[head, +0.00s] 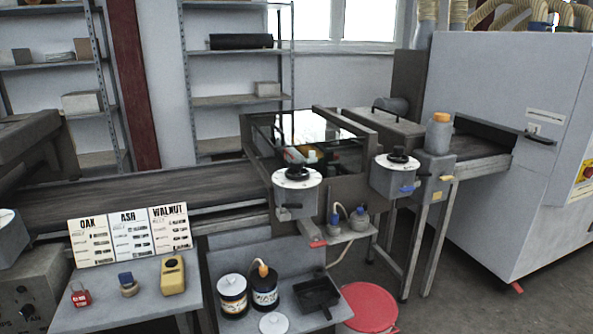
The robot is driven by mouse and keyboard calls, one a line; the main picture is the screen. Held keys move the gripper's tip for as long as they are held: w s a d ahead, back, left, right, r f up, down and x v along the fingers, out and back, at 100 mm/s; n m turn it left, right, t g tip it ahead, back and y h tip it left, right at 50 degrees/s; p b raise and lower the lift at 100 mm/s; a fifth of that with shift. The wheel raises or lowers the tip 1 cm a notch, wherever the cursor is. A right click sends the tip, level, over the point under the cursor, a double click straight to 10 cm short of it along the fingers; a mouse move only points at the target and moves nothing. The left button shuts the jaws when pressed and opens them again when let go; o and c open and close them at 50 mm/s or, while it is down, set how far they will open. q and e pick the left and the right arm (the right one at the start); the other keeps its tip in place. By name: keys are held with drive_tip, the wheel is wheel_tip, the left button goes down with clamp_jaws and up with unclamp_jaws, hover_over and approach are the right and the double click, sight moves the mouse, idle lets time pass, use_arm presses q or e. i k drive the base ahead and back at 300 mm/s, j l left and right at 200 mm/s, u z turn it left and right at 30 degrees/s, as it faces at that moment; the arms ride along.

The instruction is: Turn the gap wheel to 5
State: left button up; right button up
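Two round white dials with black hand knobs sit on the front of the conveyor machine. The nearer dial wheel (297,176) is at the middle, on a grey cylindrical housing. The other dial wheel (398,160) is to its right, on a similar housing with a blue lever below. Their markings are too small to read, so I cannot tell which is the gap wheel or what either is set to. Neither of my grippers is in view.
A dark conveyor belt (150,195) runs behind the dials. Oak, Ash and Walnut cards (130,235) stand on a side table at left. Cans (232,295) and a black tray (317,295) sit on a lower shelf. A red round lid (370,308) is near the floor.

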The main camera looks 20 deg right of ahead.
sight(296, 168)
drive_tip(key=i+l+z, duration=0.35)
drive_tip(key=l, duration=0.15)
drive_tip(key=i+l+z, duration=0.35)
drive_tip(key=k+l, duration=0.1)
